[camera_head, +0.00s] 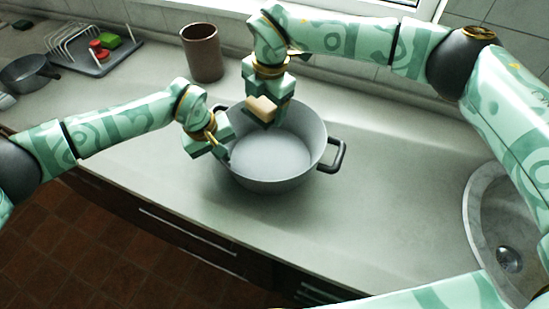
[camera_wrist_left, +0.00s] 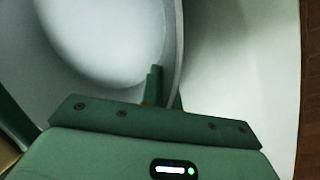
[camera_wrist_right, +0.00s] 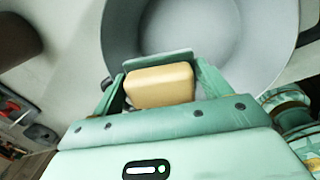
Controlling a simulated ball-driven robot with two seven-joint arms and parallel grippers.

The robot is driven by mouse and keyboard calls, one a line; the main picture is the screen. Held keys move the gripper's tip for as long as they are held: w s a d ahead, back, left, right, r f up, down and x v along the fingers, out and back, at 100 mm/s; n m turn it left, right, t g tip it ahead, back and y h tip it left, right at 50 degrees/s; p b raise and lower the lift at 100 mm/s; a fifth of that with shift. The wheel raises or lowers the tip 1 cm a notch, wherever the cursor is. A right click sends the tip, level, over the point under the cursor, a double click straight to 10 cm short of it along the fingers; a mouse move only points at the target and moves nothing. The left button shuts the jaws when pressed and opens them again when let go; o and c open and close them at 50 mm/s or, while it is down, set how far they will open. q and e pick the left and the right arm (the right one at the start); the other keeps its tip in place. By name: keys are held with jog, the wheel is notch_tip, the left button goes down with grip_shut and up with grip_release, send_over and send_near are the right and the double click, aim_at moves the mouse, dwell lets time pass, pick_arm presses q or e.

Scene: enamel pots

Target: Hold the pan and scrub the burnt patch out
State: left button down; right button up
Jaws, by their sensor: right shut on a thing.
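The grey pan (camera_head: 312,150) stands on the counter, with a dark handle at its right. Its pale inside shows no dark patch in the head view; part is hidden by my right gripper. My left gripper (camera_head: 222,150) is at the pan's left rim. In the left wrist view its fingers (camera_wrist_left: 165,90) are close together, one inside and one outside the pan wall (camera_wrist_left: 177,50). My right gripper (camera_head: 265,112) is shut on a tan sponge (camera_wrist_right: 160,86) with a green side. It holds the sponge over the pan's far side; contact with the pan cannot be told.
A brown pot (camera_head: 203,55) stands behind the pan. A dish rack tray (camera_head: 98,62) with red and green items and a dark saucepan (camera_head: 28,74) are at the far left. A round sink (camera_head: 480,215) is at the right. The counter in front of the pan is clear.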

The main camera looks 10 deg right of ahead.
jog(key=d, duration=1)
dwell(0.3)
pick_arm(q)
jog(key=c, duration=1.7)
grip_release()
jog(key=shift+c, duration=0.2)
jog(key=shift+r, duration=0.1)
pick_arm(e)
jog(key=shift+r, duration=0.1)
pick_arm(q)
jog(key=p+v, duration=0.1)
jog(key=v, duration=0.1)
jog(key=d+p+v, duration=0.1)
jog(key=v, duration=0.1)
jog(key=p+v, duration=0.2)
jog(key=shift+w+d+r, duration=0.1)
jog(key=shift+w+r, duration=0.05)
jog(key=shift+r, duration=0.4)
jog(key=o, duration=0.6)
pick_arm(e)
notch_tip(320, 180, up, 5)
jog(key=shift+f, duration=0.1)
